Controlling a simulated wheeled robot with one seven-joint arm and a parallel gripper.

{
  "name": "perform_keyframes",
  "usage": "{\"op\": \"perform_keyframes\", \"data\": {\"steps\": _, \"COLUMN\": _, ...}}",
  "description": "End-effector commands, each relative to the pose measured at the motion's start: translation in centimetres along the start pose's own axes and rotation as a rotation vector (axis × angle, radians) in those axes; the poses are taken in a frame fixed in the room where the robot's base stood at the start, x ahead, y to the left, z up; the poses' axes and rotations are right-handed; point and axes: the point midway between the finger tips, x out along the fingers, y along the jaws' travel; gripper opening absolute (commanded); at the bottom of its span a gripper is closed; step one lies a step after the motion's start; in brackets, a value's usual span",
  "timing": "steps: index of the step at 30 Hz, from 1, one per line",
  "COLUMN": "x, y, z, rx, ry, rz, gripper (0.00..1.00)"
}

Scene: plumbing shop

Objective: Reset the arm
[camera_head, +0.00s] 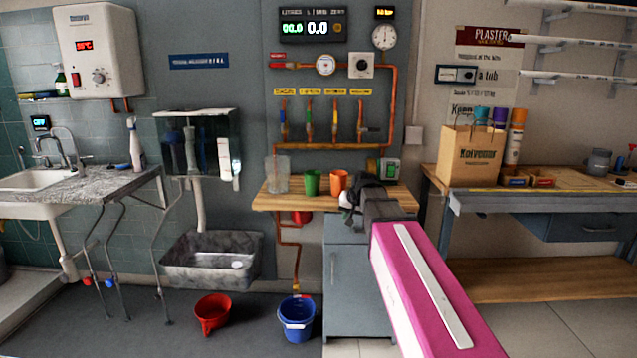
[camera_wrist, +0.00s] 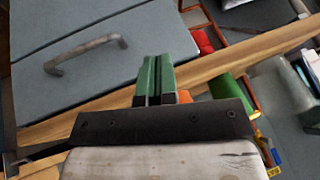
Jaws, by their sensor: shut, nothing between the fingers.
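My gripper (camera_wrist: 157,62) shows in the wrist view with its two green fingers pressed together and nothing between them. In the head view my pink arm reaches from the bottom right to the small wooden counter, and my gripper (camera_head: 350,202) is a dark shape at its end, seen poorly. It is in front of the counter's right part, just right of an orange cup (camera_head: 339,180). A green cup (camera_head: 312,183) stands farther left. In the wrist view the orange cup (camera_wrist: 185,97) is partly hidden behind the fingers.
The wooden counter (camera_head: 268,200) also holds a clear jug (camera_head: 277,174). A grey cabinet (camera_head: 352,290) stands below. A workbench (camera_head: 540,200) with a paper bag (camera_head: 470,157) is at right. Red (camera_head: 212,313) and blue (camera_head: 297,320) buckets sit on the floor.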

Motion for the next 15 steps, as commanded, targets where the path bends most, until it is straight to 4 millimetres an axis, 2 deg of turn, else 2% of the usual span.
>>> {"op": "perform_keyframes", "data": {"steps": 1, "x": 1.0, "y": 1.3, "z": 2.6, "rx": 0.001, "ry": -0.032, "rz": 0.022, "gripper": 0.0}}
{"op": "perform_keyframes", "data": {"steps": 9, "x": 5.2, "y": 6.8, "z": 13.4, "rx": -0.005, "ry": -0.187, "rz": 0.131, "gripper": 0.0}}
{"op": "perform_keyframes", "data": {"steps": 15, "x": 6.8, "y": 10.4, "z": 21.6, "rx": -0.012, "ry": -0.305, "rz": 0.206, "gripper": 0.0}}
